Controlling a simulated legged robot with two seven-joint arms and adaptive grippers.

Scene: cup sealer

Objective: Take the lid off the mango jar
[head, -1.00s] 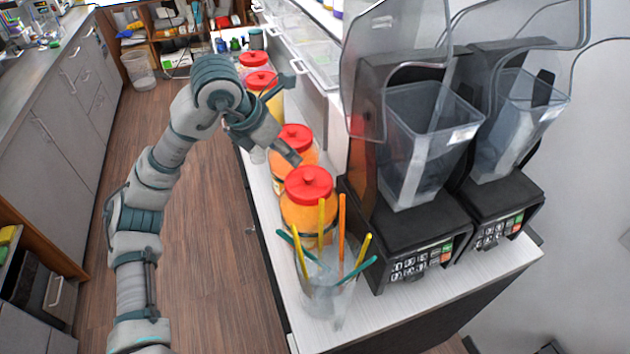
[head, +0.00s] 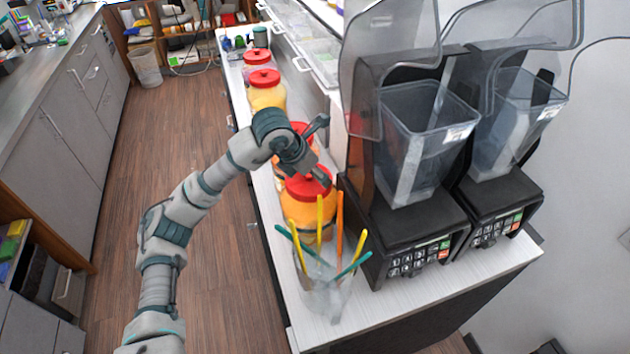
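Several jars with red lids stand in a row along the counter; no label tells me which is the mango one. The nearest jar (head: 318,214) holds orange contents, and its red lid (head: 300,188) is on. The second jar (head: 283,160) is mostly hidden behind my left gripper. A third jar (head: 268,98) has yellow contents, and the farthest jar (head: 257,66) is behind it; both are lidded. My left gripper (head: 323,150) is open and empty, with its fingers spread, above the nearest jar's lid. I cannot tell whether the lower finger touches it. My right gripper is out of view.
A clear cup (head: 324,292) with several coloured sticks stands in front of the nearest jar. Two blenders (head: 415,225) (head: 500,200) stand close on the right. Clear bins (head: 310,50) line the back of the counter. The floor on the left is free.

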